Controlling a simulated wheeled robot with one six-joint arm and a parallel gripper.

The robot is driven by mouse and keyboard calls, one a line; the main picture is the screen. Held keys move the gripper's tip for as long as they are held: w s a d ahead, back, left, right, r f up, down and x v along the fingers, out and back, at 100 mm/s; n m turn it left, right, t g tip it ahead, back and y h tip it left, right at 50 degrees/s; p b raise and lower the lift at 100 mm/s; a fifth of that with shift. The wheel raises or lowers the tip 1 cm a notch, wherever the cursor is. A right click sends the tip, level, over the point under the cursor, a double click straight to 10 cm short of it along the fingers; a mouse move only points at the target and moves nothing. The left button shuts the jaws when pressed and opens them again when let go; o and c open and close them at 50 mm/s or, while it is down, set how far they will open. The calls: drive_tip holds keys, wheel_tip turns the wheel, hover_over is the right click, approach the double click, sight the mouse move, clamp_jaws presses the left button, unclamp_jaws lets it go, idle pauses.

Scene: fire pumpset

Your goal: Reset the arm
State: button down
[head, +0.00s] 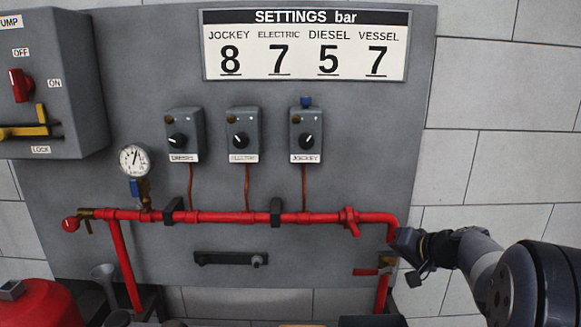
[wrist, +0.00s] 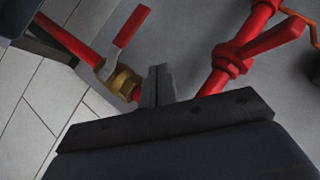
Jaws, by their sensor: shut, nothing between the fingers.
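My gripper (head: 408,243) is at the right end of the red pipework in the head view, in front of the pipe's downward bend. In the wrist view my gripper's fingers (wrist: 158,86) are together with nothing between them. A brass valve (wrist: 123,80) with a red lever (wrist: 128,27) shows just left of the fingertips. The same valve's red lever (head: 364,272) shows below my gripper in the head view. Whether the fingers touch the pipe or valve cannot be told. My arm comes in from the lower right, and my gripper hides part of the pipe bend.
A red pipe (head: 230,217) runs across the grey panel, with a red handle (head: 350,221) near its right end. Three switches, including the jockey switch (head: 306,135), and a gauge (head: 134,160) are above. A pump control box (head: 60,95) is at left. Bare wall lies right.

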drive_tip(key=d+m+y+p, duration=0.1)
drive_tip(key=p, duration=0.1)
drive_tip(key=d+m+t+y+p, duration=0.1)
drive_tip(key=d+y+p, duration=0.1)
drive_tip(key=p, duration=0.1)
drive_tip(key=d+m+y+p, duration=0.1)
drive_tip(key=d+p, duration=0.1)
drive_tip(key=shift+d+r+t+p, duration=0.2)
drive_tip(key=shift+r+t+p, duration=0.1)
idle(0.4)
